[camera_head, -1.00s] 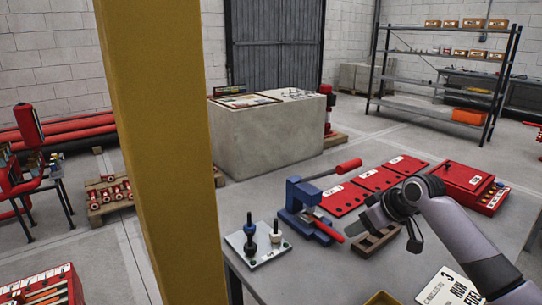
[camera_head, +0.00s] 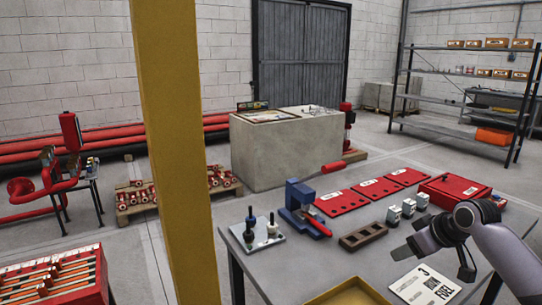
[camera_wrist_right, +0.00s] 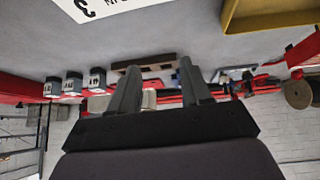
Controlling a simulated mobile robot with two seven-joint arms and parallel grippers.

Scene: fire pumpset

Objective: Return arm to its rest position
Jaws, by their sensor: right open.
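My right arm comes in from the lower right in the head view, bent over the right part of the grey table (camera_head: 290,270). Its gripper (camera_head: 402,250) is above the table, near the printed sheet (camera_head: 424,286). In the right wrist view, the two fingers of the gripper (camera_wrist_right: 160,90) stand apart with nothing held between them. The brown slotted block (camera_head: 363,236) lies beyond the fingers, apart from them. My left gripper is not in view.
Three small grey units (camera_head: 408,207) stand behind the gripper. A red case (camera_head: 454,190), red plates (camera_head: 342,201), a blue press (camera_head: 297,198) and a plate with posts (camera_head: 257,234) are on the table. A yellow tray (camera_head: 350,291) is at the front. A yellow column (camera_head: 176,150) blocks part of the view.

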